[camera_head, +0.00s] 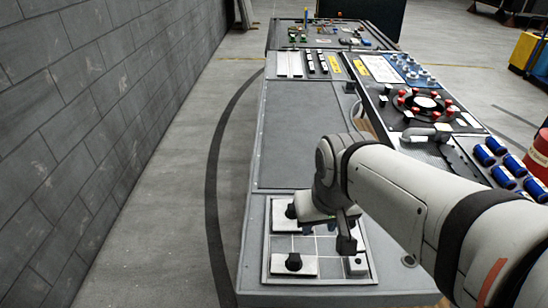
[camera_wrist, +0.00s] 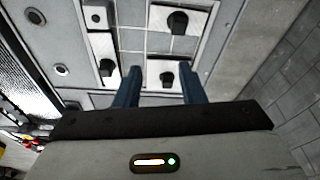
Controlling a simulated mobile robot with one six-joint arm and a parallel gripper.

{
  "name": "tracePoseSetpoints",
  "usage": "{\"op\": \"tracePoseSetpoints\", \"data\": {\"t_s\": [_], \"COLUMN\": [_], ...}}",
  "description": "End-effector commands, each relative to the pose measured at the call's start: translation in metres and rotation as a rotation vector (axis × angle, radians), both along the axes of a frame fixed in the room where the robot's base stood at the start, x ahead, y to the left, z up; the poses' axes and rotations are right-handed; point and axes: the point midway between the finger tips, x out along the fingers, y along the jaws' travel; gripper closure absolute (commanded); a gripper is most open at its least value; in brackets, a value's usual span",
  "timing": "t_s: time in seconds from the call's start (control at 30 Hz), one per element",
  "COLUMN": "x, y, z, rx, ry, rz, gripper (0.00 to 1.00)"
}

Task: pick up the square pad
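A shallow framed tray (camera_head: 270,240) at the near end of the long bench holds several white pads with black knobs. The smallest pad (camera_head: 357,265), at the tray's near right corner, looks closest to square; it shows at the upper left of the wrist view (camera_wrist: 97,17). A wider pad (camera_head: 293,265) lies to its left. Another wide pad (camera_wrist: 167,75) lies between my fingers in the wrist picture; contact cannot be told. A long narrow pad (camera_wrist: 103,58) lies beside it. My gripper (camera_wrist: 160,70) is open above the tray, its blue fingers pointing down. My arm partly hides the tray.
A bare grey bench top (camera_head: 300,135) lies beyond the tray. On the right stand a panel with a round red-knobbed fixture (camera_head: 425,103), several blue cylinders (camera_head: 497,160) and a red drum (camera_head: 540,155). A block wall (camera_head: 90,110) runs along the left, with clear floor before it.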

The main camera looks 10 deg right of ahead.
Motion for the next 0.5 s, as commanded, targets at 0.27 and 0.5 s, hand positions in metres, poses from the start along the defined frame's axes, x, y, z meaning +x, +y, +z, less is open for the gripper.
{"op": "tracePoseSetpoints", "data": {"t_s": [0.27,0.5], "x": [0.014,0.064], "y": [0.003,0.002], "z": [0.0,-0.01], "rx": [0.055,0.241], "ry": [0.033,0.149], "rz": [-0.111,-0.568], "gripper": [0.49,0.49]}}
